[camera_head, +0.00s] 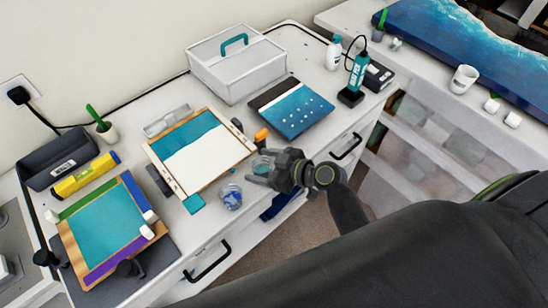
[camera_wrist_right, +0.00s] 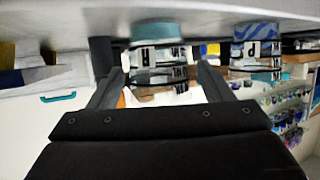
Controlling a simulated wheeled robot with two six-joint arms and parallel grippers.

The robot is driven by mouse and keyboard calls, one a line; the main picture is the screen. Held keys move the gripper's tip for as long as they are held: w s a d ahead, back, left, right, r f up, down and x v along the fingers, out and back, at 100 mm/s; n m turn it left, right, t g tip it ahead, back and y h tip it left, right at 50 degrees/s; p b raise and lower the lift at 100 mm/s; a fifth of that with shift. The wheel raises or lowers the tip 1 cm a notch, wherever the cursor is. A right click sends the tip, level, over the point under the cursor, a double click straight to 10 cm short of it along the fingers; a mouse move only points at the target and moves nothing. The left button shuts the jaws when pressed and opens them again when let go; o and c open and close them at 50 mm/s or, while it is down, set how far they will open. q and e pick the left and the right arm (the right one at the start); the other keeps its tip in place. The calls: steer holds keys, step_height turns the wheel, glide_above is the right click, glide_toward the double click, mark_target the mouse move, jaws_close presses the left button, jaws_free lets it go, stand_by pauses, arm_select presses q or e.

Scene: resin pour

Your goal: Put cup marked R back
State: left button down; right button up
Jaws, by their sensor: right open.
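A clear cup with teal contents (camera_head: 262,164) stands near the table's front edge, partly hidden by my right gripper (camera_head: 262,174). In the right wrist view, which shows the scene upside down, this cup (camera_wrist_right: 158,55) is between the two fingers of the right gripper (camera_wrist_right: 155,85). The fingers are open, one on each side of it. Its label letter is too blurred to read surely; it may be an R. A second cup with blue swirled contents (camera_head: 231,197) stands just to the left, and also shows in the wrist view (camera_wrist_right: 255,50). My left gripper is out of view.
A teal square (camera_head: 194,204) lies left of the blue cup. Behind are a wood-framed teal and white panel (camera_head: 170,149) and a blue board (camera_head: 308,112). A white caddy (camera_head: 235,75) stands at the back. A bottle-like teal tool (camera_head: 356,75) stands to the right.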

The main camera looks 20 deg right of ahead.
steer(key=shift+s+d+r, duration=0.1)
steer(key=shift+s+d, duration=0.1)
steer(key=shift+d, duration=0.05)
steer(key=b+v, duration=0.3)
steer(key=v, duration=0.8)
steer(key=shift+r, duration=0.25)
steer(key=shift+s, duration=0.1)
steer(key=d+f+m+g+h, duration=0.1)
steer(key=d+f+m+h, duration=0.2)
steer(key=f, duration=0.5)
steer(key=d+f+m+h, duration=0.2)
steer(key=d+f, duration=0.3)
steer(key=f, duration=0.3)
steer(key=s+d+f+m+g+h, duration=0.1)
steer(key=s+d+f+h, duration=0.15)
steer(key=f, duration=0.45)
steer(key=s+d+f+m+g+h, duration=0.1)
steer(key=s+d+f+m+g, duration=0.15)
steer(key=f, duration=0.55)
steer(key=s+a+f+g, duration=0.1)
steer(key=s+f, duration=0.4)
steer(key=s, duration=0.3)
steer(key=s+a+f+g+h, duration=0.1)
steer(key=s+f+g, duration=0.1)
steer(key=s+f, duration=0.3)
steer(key=s+a+f+g, duration=0.1)
steer(key=s+f, duration=0.5)
steer(key=s, duration=0.6)
steer(key=shift+s+a+h, duration=0.2)
steer(key=shift+h, duration=0.15)
